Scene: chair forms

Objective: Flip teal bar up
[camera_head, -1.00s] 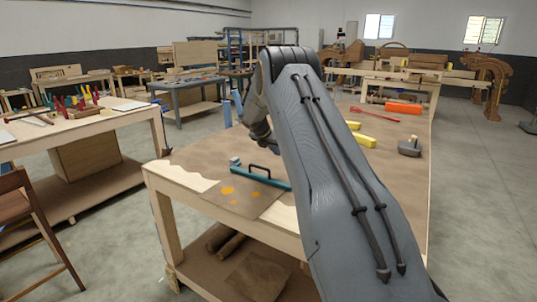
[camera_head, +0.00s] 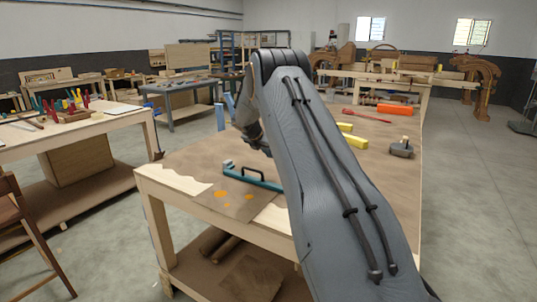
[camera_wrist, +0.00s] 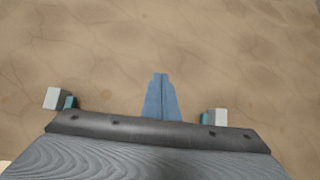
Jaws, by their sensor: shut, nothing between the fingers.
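The teal bar (camera_head: 262,182) lies flat on the near part of the workbench, with a black handle (camera_head: 250,170) along it. Its left end is a lighter block; its right end is hidden by my arm. My gripper (camera_head: 266,152) is mostly hidden behind my arm in the head view, above and beyond the bar's right part, with no visible contact. In the wrist view my gripper (camera_wrist: 161,78) shows blue-grey fingers closed together over bare brown surface. Small white-and-teal pieces show at both sides there; I cannot tell whether they belong to the bar.
The brown-topped workbench (camera_head: 190,151) has orange patches near its front edge. Yellow blocks (camera_head: 355,141), an orange block (camera_head: 394,109), a red tool (camera_head: 366,117) and a grey mallet-like tool (camera_head: 402,148) lie farther right. A side table (camera_head: 100,125) stands at left.

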